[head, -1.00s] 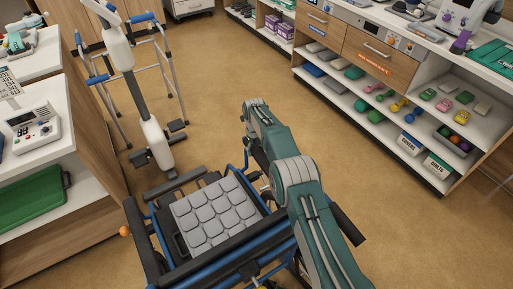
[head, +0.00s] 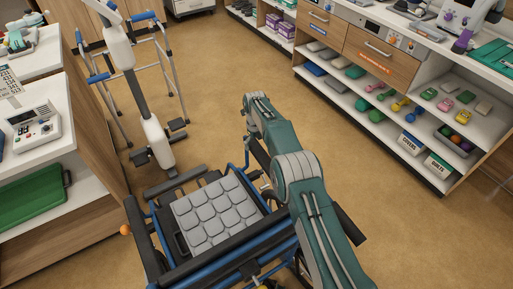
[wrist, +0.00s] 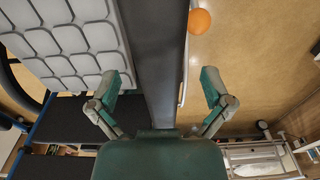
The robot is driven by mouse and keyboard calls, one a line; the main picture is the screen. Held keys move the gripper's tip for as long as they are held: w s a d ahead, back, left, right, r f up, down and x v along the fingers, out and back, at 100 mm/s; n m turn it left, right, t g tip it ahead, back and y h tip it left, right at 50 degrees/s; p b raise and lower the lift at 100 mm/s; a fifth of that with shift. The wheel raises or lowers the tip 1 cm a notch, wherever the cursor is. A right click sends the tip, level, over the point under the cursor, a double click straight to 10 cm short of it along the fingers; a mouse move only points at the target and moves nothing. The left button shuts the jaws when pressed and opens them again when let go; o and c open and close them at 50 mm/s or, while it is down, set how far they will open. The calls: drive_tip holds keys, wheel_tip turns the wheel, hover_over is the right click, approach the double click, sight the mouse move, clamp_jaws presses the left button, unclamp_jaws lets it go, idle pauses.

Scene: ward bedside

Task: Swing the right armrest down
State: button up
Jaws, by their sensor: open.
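The wheelchair's grey padded seat (head: 215,208) and blue frame sit low in the head view, partly behind my arm. In the wrist view, my gripper (wrist: 160,90) is open, with a finger on each side of a long dark bar that looks like the right armrest (wrist: 156,60). Neither finger visibly touches it. An orange knob (wrist: 200,21) shows just right of the bar, and the padded seat (wrist: 70,38) lies to its left. In the head view, my gripper and most of that armrest are hidden behind my arm; its swing angle is unclear.
The left black pad (head: 146,240) of the chair has an orange knob (head: 125,230) beside it. A walker (head: 165,65) and a white-posted stand (head: 155,140) are beyond the seat. Shelves (head: 385,105) line the right; a cabinet (head: 65,190) is left. Open floor lies between.

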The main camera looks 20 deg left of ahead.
wheel_tip(320, 180, up, 10)
drive_tip(key=shift+w+a+f, duration=0.2)
drive_tip(key=shift+a, duration=0.05)
